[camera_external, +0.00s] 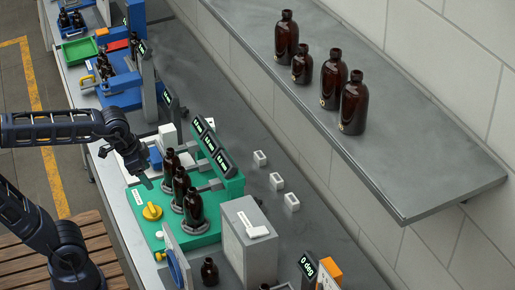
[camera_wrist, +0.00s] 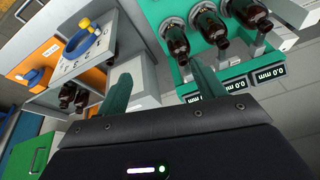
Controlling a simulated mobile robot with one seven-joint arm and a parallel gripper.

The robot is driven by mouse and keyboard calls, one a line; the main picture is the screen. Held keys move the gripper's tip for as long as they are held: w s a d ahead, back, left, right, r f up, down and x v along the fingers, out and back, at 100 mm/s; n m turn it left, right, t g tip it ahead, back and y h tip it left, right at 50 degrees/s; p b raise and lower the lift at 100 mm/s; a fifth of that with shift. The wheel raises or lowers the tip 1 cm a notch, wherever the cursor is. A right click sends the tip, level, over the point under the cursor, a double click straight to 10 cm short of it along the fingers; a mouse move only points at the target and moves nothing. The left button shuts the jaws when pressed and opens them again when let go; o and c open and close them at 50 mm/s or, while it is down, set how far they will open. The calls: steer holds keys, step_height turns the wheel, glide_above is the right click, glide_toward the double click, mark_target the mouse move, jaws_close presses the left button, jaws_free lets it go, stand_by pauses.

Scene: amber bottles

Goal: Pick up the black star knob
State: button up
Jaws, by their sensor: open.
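I cannot make out a black star knob in either view. My gripper (camera_external: 143,177) hangs over the left part of the green fixture (camera_external: 203,236), near its row of three brown bottles. In the wrist view my gripper (camera_wrist: 158,75) has its two green-tinted fingers spread apart, with nothing between them. The three bottles (camera_wrist: 210,27) stand at the upper right of that view, beyond the right finger. A yellow knob (camera_external: 152,211) sits on the green fixture, below my gripper in the external picture.
A grey box (camera_external: 249,240) stands right of the fixture, with a small brown bottle (camera_external: 209,271) nearby. A white panel with a yellow lever (camera_wrist: 80,41) shows at the wrist view's upper left. Several bottles stand on the wall shelf (camera_external: 425,180). Small white blocks (camera_external: 277,181) lie behind the fixture.

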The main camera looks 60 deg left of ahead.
steer(key=w+d+f+m+g, duration=0.2)
steer(key=w+m, duration=0.9)
steer(key=w, duration=2.2)
steer(key=m+g, duration=0.2)
steer(key=m, duration=0.4)
glide_above(256, 201)
step_height(256, 201, down, 19)
steer(key=shift+n, duration=0.3)
steer(key=f, duration=0.2)
steer(key=d+f, duration=0.1)
steer(key=f, duration=0.1)
steer(key=shift+s+f, duration=0.2)
steer(key=shift+f, duration=0.05)
steer(key=shift+a+f, duration=0.25)
steer(key=shift+f, duration=1.1)
steer(key=shift+a+f, duration=0.2)
steer(key=shift+f, duration=1.1)
steer(key=c, duration=1.1)
steer(key=shift+w+r, duration=0.1)
steer(key=shift+r, duration=0.05)
